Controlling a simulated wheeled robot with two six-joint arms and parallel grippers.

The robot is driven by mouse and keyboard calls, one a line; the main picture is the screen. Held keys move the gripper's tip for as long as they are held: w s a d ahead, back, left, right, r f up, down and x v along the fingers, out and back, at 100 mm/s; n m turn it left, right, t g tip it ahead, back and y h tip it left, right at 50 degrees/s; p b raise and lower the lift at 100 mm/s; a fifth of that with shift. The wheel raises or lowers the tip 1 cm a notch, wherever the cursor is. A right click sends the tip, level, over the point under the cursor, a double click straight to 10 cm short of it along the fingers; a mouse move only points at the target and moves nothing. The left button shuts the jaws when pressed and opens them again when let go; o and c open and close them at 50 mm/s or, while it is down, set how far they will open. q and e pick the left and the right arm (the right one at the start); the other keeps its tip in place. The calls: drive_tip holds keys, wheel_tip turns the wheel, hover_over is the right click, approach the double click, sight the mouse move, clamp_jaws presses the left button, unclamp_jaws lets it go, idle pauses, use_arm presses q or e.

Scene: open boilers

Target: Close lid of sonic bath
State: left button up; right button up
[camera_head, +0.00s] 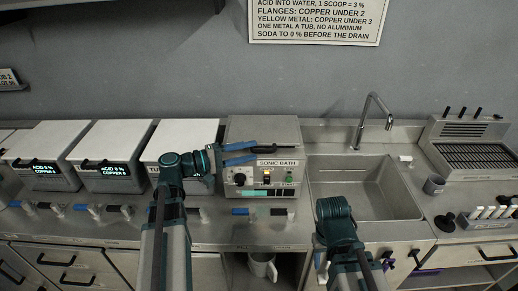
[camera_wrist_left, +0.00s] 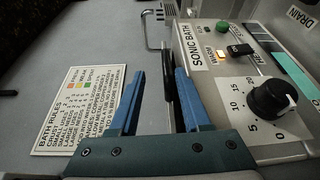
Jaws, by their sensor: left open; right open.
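The sonic bath (camera_head: 256,194) is a grey box left of the sink, with a labelled front panel, a black knob and a lit switch. Its grey top (camera_head: 262,130) shows as a flat panel; I cannot tell whether the lid is fully down. My left gripper (camera_head: 256,152) is open, its blue fingers reaching right across the upper front of the bath. A dark bar-shaped handle (camera_head: 287,149) shows just beyond them. In the left wrist view, my left gripper (camera_wrist_left: 160,75) has this dark bar (camera_wrist_left: 168,70) between its fingers; contact is unclear. Only my right arm shows, not its fingers.
A sink (camera_head: 365,195) with a tall tap (camera_head: 371,118) lies right of the bath. Pale-lidded tubs (camera_head: 118,140) stand to the left. Small coloured items (camera_head: 92,210) line the counter front. A bath rules sign (camera_wrist_left: 80,108) shows in the left wrist view.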

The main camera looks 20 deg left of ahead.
use_arm(q)
drive_tip(key=v, duration=0.9)
use_arm(e)
drive_tip(key=shift+r, duration=0.2)
use_arm(q)
drive_tip(key=shift+s+a, duration=0.1)
drive_tip(key=shift+a, duration=0.05)
